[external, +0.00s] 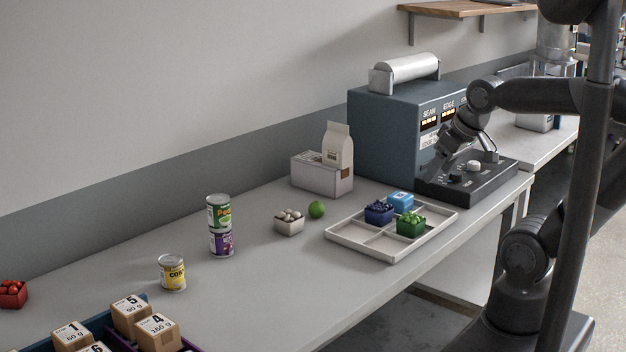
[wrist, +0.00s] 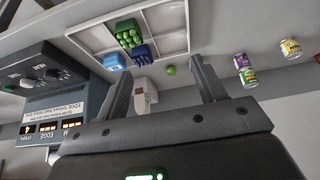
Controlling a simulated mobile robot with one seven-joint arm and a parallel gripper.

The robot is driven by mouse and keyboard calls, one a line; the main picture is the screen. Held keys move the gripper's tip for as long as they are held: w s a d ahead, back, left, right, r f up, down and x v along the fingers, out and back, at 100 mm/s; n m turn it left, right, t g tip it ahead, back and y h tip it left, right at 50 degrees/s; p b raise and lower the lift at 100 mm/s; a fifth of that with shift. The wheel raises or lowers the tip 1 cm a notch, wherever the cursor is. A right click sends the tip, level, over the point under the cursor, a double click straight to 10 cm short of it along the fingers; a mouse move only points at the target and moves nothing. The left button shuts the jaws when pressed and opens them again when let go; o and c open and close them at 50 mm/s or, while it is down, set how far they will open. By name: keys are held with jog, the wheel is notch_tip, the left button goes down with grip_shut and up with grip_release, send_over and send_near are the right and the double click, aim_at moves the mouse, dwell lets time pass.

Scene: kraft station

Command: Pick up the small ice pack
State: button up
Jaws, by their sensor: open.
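A small light-blue block with a pale mark, which looks like the small ice pack (external: 400,199), sits in a back compartment of the white divided tray (external: 345,238). It also shows in the wrist view (wrist: 113,61), beside the tray's blue and green containers. My gripper (wrist: 163,80) is open with nothing between its fingers. In the external view my gripper end (external: 447,148) is in front of the blue-grey machine, above its control panel, up and to the right of the ice pack and apart from it. Its fingertips are hard to make out there.
A dark blue container (external: 379,212) and a green container (external: 411,224) stand close to the ice pack. The machine (external: 385,135) and its knobbed panel (external: 466,180) are to the right. A lime (external: 316,209), cans (external: 221,242) and boxes (external: 158,332) are left.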

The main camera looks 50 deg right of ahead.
jog(key=w+d+g, duration=0.2)
jog(key=w+d, duration=0.2)
jog(key=w, duration=0.4)
jog(key=g, duration=0.4)
send_near(400, 195)
jog(key=shift+s, duration=0.1)
jog(key=shift+d+f, duration=0.15)
jog(key=shift+f, duration=0.1)
notch_tip(400, 195, down, 5)
jog(key=shift+r, duration=0.15)
jog(key=shift+s+f, duration=0.1)
jog(key=shift+f, duration=2.9)
jog(key=shift+c, duration=0.4)
jog(key=c, duration=0.7)
